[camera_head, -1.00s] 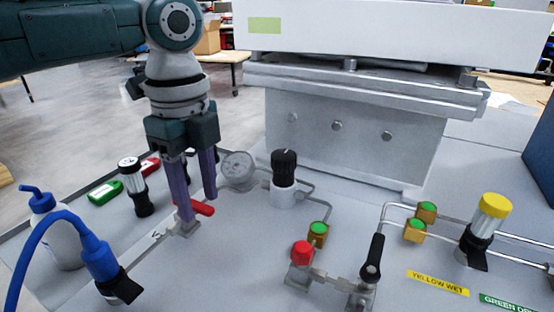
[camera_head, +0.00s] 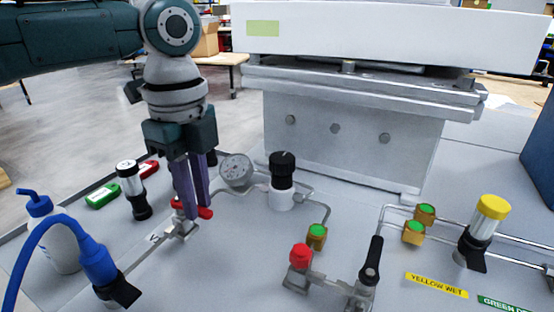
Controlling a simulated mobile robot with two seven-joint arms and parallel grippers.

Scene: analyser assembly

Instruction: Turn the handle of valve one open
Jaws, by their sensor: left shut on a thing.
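The valve with the red handle (camera_head: 206,213) sits on the grey panel at the left, on a small metal body (camera_head: 180,229). A label, only partly readable, lies beside it. My left gripper (camera_head: 192,212) comes down from above, with its two purple fingers close together. It is shut on the red handle, and red shows on both sides of the fingers. The fingers hide the middle of the handle. My right gripper is not in view.
A pressure gauge (camera_head: 236,170) and a black-knobbed regulator (camera_head: 282,180) stand just right of the gripper. A black-and-clear filter (camera_head: 131,189) and a blue-hosed connector (camera_head: 99,262) stand left. A red knob (camera_head: 300,256) and a black lever (camera_head: 372,262) are at front right.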

